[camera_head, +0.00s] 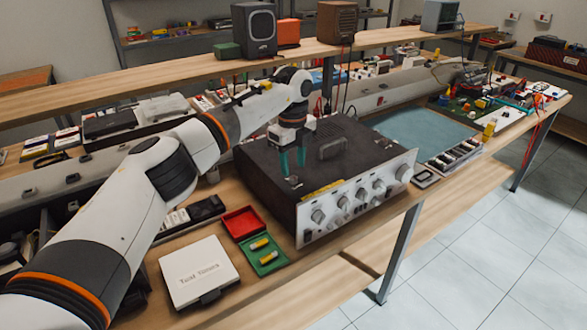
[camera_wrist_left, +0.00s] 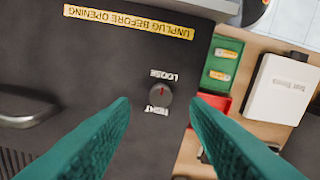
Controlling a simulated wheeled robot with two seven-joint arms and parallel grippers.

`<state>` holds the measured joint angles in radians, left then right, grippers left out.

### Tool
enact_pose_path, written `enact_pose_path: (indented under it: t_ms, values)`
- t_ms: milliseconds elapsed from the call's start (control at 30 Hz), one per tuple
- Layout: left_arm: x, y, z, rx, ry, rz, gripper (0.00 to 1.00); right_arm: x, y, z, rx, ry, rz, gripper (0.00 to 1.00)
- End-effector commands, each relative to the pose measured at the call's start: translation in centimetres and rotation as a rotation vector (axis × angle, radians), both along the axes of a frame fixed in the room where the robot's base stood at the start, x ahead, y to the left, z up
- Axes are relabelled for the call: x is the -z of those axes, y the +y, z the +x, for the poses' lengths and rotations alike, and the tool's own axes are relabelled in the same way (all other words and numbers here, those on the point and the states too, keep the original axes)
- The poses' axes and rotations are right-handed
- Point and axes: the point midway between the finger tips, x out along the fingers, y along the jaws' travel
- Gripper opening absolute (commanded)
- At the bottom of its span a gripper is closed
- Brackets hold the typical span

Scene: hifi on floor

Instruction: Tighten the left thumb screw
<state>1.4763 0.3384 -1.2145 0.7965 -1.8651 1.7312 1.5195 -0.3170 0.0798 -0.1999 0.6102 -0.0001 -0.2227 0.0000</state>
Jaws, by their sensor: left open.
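The hifi amplifier (camera_head: 262,165) has a dark top and a silver front with knobs. In the left wrist view, the thumb screw (camera_wrist_left: 159,95) is a small round grey knob on that dark top (camera_wrist_left: 100,65). Its red mark points towards the upside-down word LOOSE above it; TIGHT is below it. My left gripper (camera_head: 294,166) has teal fingers pointing down over the left part of the amplifier's top. It is open and empty. In the left wrist view, its fingertips (camera_wrist_left: 160,99) lie either side of the screw, with gaps. My right gripper is not in view.
A yellow UNPLUG BEFORE OPENING label (camera_wrist_left: 128,21) and a handle (camera_wrist_left: 28,113) are on the top. A red tray (camera_head: 238,221), a green tray (camera_head: 265,266) with yellow items and a white Test Tones box (camera_head: 198,270) stand left of the amplifier. A blue mat (camera_head: 425,133) lies right.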

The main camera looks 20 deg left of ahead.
Motion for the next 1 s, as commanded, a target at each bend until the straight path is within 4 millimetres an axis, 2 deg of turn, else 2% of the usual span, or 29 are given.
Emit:
enact_pose_path:
  t_ms: [100,200,567,600,833,867,1000]
  values:
    - [1.7,0.0,0.0,0.001,0.001,0.0,0.42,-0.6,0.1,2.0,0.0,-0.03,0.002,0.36]
    - [2.7,0.0,0.0,0.001,0.0,0.0,0.42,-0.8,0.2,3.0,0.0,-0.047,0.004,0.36]
    - [3.4,-0.1,0.0,0.002,-0.002,-0.001,0.42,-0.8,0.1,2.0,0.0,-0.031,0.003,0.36]
    - [3.4,-0.1,0.0,0.002,-0.002,-0.001,0.41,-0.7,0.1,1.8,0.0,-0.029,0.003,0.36]
    - [3.4,-0.1,0.0,0.002,-0.002,-0.001,0.03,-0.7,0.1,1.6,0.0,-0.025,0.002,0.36]
    - [3.4,-0.1,0.0,0.002,-0.002,-0.001,0.0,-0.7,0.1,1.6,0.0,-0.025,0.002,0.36]
    - [3.4,-0.1,0.0,0.005,-0.002,-0.001,0.0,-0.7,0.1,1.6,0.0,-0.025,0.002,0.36]
